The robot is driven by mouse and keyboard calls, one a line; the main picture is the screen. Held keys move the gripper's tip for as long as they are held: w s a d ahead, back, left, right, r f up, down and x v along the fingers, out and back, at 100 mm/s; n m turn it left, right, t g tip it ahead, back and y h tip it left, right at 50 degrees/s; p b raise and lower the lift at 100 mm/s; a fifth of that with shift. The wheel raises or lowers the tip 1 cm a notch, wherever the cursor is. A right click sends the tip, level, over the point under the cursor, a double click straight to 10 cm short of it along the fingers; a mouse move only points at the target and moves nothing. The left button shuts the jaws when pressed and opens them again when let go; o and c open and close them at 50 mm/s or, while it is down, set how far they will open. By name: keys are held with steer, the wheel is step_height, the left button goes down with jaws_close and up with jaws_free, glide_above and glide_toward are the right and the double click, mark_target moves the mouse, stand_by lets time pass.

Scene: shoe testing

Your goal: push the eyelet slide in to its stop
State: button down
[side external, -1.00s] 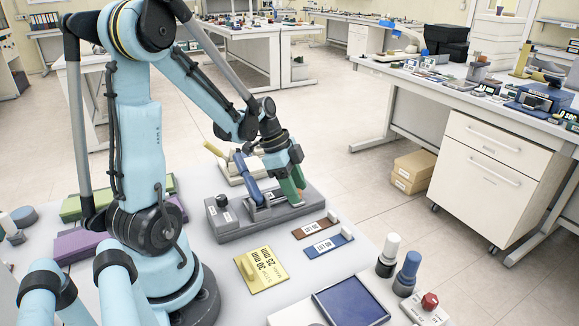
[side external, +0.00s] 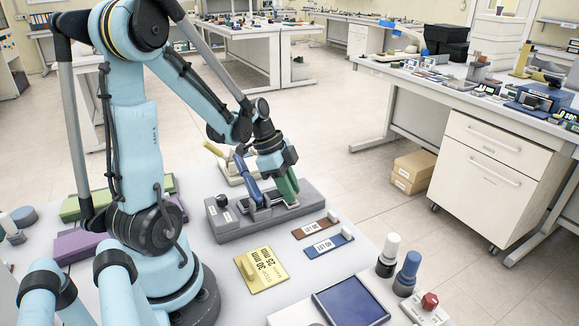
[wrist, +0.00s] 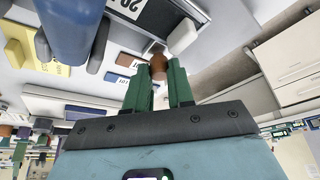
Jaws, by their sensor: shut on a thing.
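The grey fixture (side external: 262,224) stands on the pale table in the side view, with a blue lever-like part (side external: 246,181) rising from its middle. My gripper (side external: 288,192) has green fingers and reaches down, tilted, onto the fixture's right part. In the wrist view, my gripper (wrist: 158,76) has its fingertips on either side of a small brown rounded knob (wrist: 158,66) and is shut on it. I cannot tell how far in the eyelet slide sits; the fingers hide most of it in the side view. A large blue cylinder (wrist: 68,28) shows at the wrist view's upper left.
Brown and blue labelled strips (side external: 328,245) and a yellow plate (side external: 262,270) lie in front of the fixture. A blue-topped tray (side external: 350,302) and several upright posts stand at the front right. A dark knob (side external: 222,201) sits on the fixture's left end.

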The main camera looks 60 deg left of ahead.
steer(key=c, duration=1)
jaws_free()
steer(key=v, duration=1.2)
steer(key=shift+d, duration=0.1)
steer(key=d+n+t+y, duration=0.1)
steer(key=d+n, duration=0.2)
steer(key=d, duration=0.2)
steer(key=w+d+f+n+t+y, duration=0.1)
steer(key=d+n, duration=0.2)
steer(key=d, duration=0.3)
steer(key=w+d+f+n+t+y, duration=0.1)
steer(key=d+n+t, duration=0.1)
steer(key=d, duration=0.4)
steer(key=shift+w+f+n, duration=0.15)
steer(key=shift+n, duration=0.35)
